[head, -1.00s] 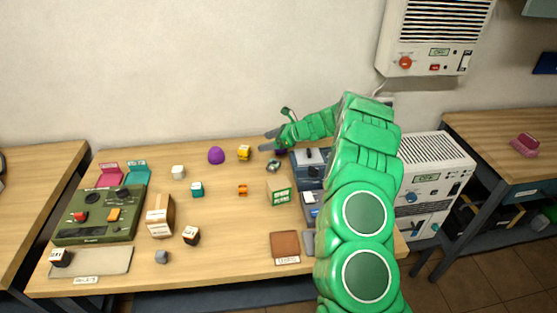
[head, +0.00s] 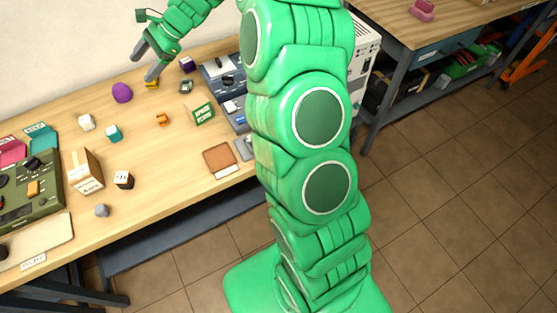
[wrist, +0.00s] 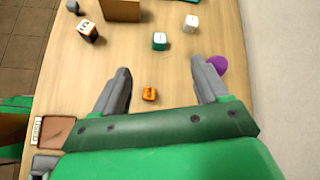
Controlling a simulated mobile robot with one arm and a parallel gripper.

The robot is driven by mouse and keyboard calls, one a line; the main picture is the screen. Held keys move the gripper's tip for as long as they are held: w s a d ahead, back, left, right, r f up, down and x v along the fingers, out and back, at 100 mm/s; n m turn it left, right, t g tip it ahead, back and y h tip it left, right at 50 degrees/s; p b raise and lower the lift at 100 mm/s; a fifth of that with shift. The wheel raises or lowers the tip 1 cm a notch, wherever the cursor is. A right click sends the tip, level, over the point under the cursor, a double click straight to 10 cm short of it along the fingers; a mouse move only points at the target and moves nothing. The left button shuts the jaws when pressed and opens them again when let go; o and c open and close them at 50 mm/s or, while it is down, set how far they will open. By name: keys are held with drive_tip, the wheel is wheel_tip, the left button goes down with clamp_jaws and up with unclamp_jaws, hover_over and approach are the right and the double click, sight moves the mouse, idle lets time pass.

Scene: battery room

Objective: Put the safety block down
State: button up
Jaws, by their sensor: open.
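A similar dark block (head: 3,250) is cut off at the left edge, on a pale mat (head: 40,240). The lettering is too small to tell which is the safety block.
A white cube (head: 87,122), teal cube (head: 113,133), purple ball (head: 122,92), orange piece (head: 162,119) and cardboard box (head: 86,172) stand on the table. A green sign (head: 203,113) and brown pad (head: 219,160) lie right. Bare wood shows between them.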

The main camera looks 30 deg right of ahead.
drive_tip(key=s+d+r+n+g+h, duration=0.1)
drive_tip(key=s+r+n+h, duration=0.2)
drive_tip(key=s, duration=0.9)
drive_tip(key=s+r+n+g+h, duration=0.1)
drive_tip(key=s+r+n, duration=0.35)
drive_tip(key=s, duration=0.65)
drive_tip(key=s+d+n+h, duration=0.2)
drive_tip(key=s+d, duration=0.2)
drive_tip(key=s, duration=0.4)
drive_tip(key=s+d+f+n+h, duration=0.1)
drive_tip(key=s+d+n+h, duration=0.1)
drive_tip(key=s+d, duration=0.3)
drive_tip(key=s+d+n+h, duration=0.2)
drive_tip(key=s+d+n, duration=0.1)
drive_tip(key=s, duration=0.9)
drive_tip(key=shift+d+f+g, duration=0.3)
drive_tip(key=shift+d+f, duration=0.05)
drive_tip(key=shift+d, duration=0.35)
